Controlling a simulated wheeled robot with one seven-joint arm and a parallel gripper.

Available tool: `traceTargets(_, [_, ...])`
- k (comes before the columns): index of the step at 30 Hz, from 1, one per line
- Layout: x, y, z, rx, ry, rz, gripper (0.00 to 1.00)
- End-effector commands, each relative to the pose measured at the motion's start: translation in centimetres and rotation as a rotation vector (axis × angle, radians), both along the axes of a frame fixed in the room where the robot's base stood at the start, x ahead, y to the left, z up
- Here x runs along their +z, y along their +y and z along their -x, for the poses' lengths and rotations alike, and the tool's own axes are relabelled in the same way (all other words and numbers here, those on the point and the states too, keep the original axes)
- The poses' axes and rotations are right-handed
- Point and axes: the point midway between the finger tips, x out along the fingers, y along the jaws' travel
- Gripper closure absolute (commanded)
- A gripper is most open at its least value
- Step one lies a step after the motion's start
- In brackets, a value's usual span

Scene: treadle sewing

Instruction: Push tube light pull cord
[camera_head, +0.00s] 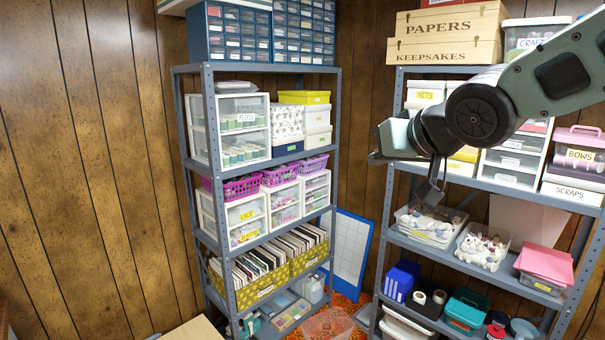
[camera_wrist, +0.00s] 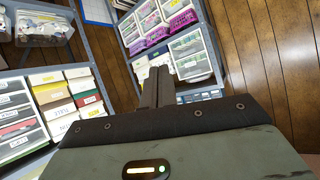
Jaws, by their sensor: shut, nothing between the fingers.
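I see no tube light and no pull cord in either view. My gripper (camera_head: 433,190) is in the right half of the head view, held in the air in front of the right shelf with its fingers pointing down. In the wrist view the two fingers of my gripper (camera_wrist: 158,72) lie side by side, shut with nothing between them. The wrist view is tilted and shows shelves and wall behind the fingers.
A grey metal shelf (camera_head: 221,172) with boxes, drawers and purple baskets stands at the left. Another shelf (camera_head: 553,197) with labelled boxes stands at the right, behind my arm. A blue-framed white board (camera_head: 350,247) leans between them. Wood-panelled wall (camera_head: 92,150) fills the left.

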Motion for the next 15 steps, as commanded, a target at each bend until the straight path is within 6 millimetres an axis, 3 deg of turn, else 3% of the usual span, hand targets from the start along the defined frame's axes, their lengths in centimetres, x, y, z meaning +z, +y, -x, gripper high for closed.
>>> traceTargets(1, [-3.4, 0.8, 2.3, 0.024, 0.081, 0.050, 1.00])
traceTargets(6, [-12.3, 1.9, 10.9, 0.127, 0.353, 0.231, 1.00])
traceTargets(10, [-17.6, 1.6, 18.2, 0.231, 0.554, 0.364, 1.00])
traceTargets(15, [-21.7, 0.4, 25.9, 0.356, 0.754, 0.492, 1.00])
